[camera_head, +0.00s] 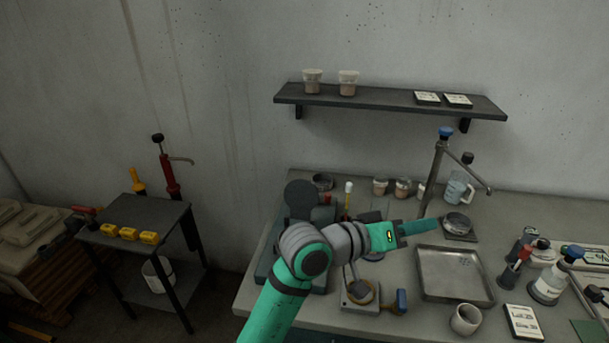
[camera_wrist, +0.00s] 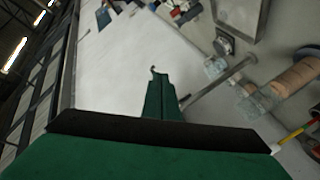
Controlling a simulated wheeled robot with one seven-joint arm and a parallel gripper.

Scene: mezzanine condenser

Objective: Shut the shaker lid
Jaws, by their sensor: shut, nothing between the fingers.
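A dark grey round lid-like disc (camera_head: 300,195) stands raised at the back left of the bench in the head view, above a teal-grey machine body (camera_head: 264,268). This looks like the shaker with its lid up, but my arm covers much of it and I cannot tell for sure. My gripper (camera_head: 432,225) reaches to the right over the bench, apart from the disc and pointing away from it. Its green fingers are shut and empty. They also show together in the wrist view (camera_wrist: 161,92). The shaker cannot be made out in the wrist view.
A tall metal tap (camera_head: 438,165) stands just behind my fingers. Bottles (camera_head: 547,286) crowd the right. A wall shelf (camera_head: 390,101) hangs above; a side cart (camera_head: 135,217) stands left.

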